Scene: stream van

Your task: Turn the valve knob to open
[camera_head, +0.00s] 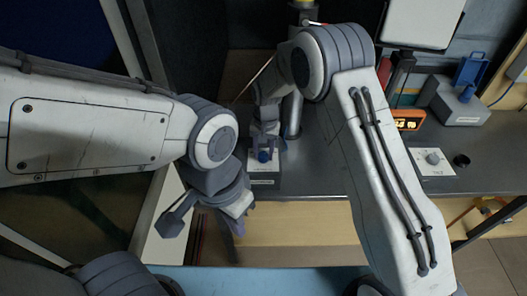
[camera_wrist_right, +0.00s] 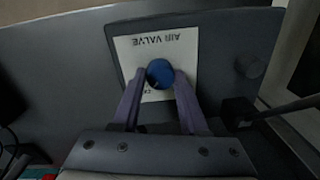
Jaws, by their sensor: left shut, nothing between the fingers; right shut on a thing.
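The blue valve knob (camera_wrist_right: 160,72) sits on a white plate (camera_wrist_right: 182,44) whose upside-down lettering reads "AIR VALVE". The plate is on a dark panel. In the head view the knob (camera_head: 263,156) shows on a small box on the grey bench. My right gripper (camera_head: 265,143) reaches down to it; in the right wrist view its two fingers (camera_wrist_right: 158,82) are shut on the knob, one on each side. Parts of the plate's lower lettering are hidden by the fingers. My left gripper (camera_head: 240,226) is shut and empty, in front of the bench and lower in the picture.
On the grey bench (camera_head: 335,180) to the right are a white box with a dial (camera_head: 433,160), a black cup (camera_head: 461,161), an orange device (camera_head: 408,119) and a grey box with a blue part (camera_head: 461,103). Bare bench lies right of the valve, partly behind my right arm.

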